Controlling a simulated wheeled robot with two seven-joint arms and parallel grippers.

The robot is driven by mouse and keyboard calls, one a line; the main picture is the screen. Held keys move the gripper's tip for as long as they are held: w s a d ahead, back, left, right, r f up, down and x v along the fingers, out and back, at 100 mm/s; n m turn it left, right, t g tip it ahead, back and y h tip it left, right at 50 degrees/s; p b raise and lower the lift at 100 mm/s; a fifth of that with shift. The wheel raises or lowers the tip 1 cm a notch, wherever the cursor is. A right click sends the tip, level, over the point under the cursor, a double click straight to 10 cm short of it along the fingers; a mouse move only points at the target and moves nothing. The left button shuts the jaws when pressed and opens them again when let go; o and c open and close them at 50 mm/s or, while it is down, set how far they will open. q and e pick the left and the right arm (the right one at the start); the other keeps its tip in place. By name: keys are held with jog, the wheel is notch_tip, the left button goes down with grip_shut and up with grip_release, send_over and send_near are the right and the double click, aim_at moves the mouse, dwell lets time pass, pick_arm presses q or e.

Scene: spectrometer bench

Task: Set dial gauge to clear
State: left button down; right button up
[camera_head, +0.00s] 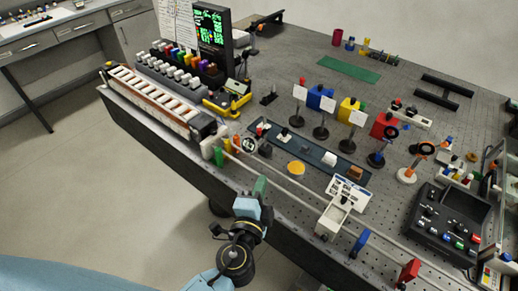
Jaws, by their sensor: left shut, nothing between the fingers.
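A small round dial gauge (249,145) with a dark rim stands near the bench's front edge, at the right end of a long slotted rail unit. Its reading is too small to make out. My left gripper (260,186) is shut and empty, below and slightly right of the gauge in the picture, apart from it at the bench's front edge. My right gripper is not in view.
The perforated bench (285,215) carries a long front rail with a white carriage (332,215), blue and red plates, and several optics on posts. A black control console (440,222) stands at the right. A green mat (349,69) lies at the back.

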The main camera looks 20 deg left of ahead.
pick_arm(q)
jog(key=shift+d+r, duration=0.2)
jog(key=shift+r, duration=0.05)
jog(key=shift+w, duration=0.1)
jog(key=p, duration=0.2)
send_near(257, 141)
jog(key=w+d, duration=0.5)
jog(key=a, duration=0.3)
jog(key=shift+w+a+f+p, duration=0.3)
jog(key=shift+w+a+f, duration=0.05)
jog(key=shift+w+a, duration=0.05)
jog(key=shift+a+m+h, duration=0.1)
jog(key=shift+m+h, duration=0.2)
jog(key=shift+a+h+b, duration=0.25)
jog(key=shift+h+b, duration=0.15)
jog(key=shift+h, duration=0.1)
